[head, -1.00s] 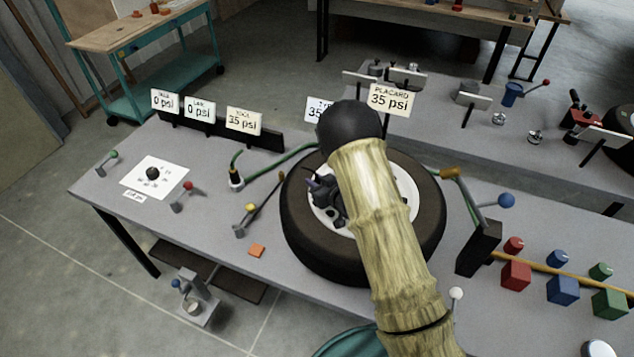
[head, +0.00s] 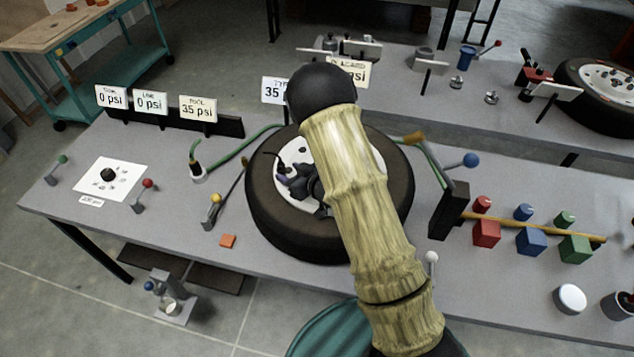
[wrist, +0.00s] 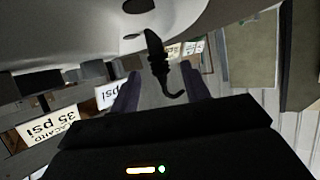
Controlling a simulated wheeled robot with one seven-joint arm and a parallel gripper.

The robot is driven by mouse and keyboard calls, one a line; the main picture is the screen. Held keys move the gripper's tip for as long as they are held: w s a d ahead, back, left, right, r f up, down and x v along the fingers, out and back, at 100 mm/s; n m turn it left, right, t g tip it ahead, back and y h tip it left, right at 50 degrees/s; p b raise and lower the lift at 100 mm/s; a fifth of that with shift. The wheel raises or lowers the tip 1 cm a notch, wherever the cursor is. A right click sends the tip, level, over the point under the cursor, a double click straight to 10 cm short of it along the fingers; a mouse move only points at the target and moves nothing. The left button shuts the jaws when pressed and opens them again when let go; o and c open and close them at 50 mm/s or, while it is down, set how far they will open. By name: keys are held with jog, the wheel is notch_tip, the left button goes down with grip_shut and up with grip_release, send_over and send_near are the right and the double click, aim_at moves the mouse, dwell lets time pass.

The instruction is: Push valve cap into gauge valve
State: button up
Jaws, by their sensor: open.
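A wheel with a black tyre (head: 262,215) and pale rim lies flat on the grey bench. My gripper (head: 286,184) is low over the rim's left side, partly hidden behind my arm. In the wrist view its two purplish fingers (wrist: 160,92) are apart. A black stem-like piece (wrist: 155,52) with a thin curved tail stands out by the pale rim, between the finger lines; I cannot tell whether it touches them. It may be the valve or its cap; the two cannot be told apart. The curved tail also shows in the head view, left of my gripper.
A green hose (head: 238,143) runs to a fitting left of the tyre. Signs reading psi values (head: 198,108) stand behind. Red, blue and green blocks (head: 532,241) stand right.

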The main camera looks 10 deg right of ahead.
jog(key=r+p+v, duration=0.1)
jog(key=p+v, duration=0.3)
jog(key=v, duration=0.9)
jog(key=shift+w+r, duration=0.2)
jog(key=shift+r, duration=0.15)
jog(key=shift+a, duration=0.1)
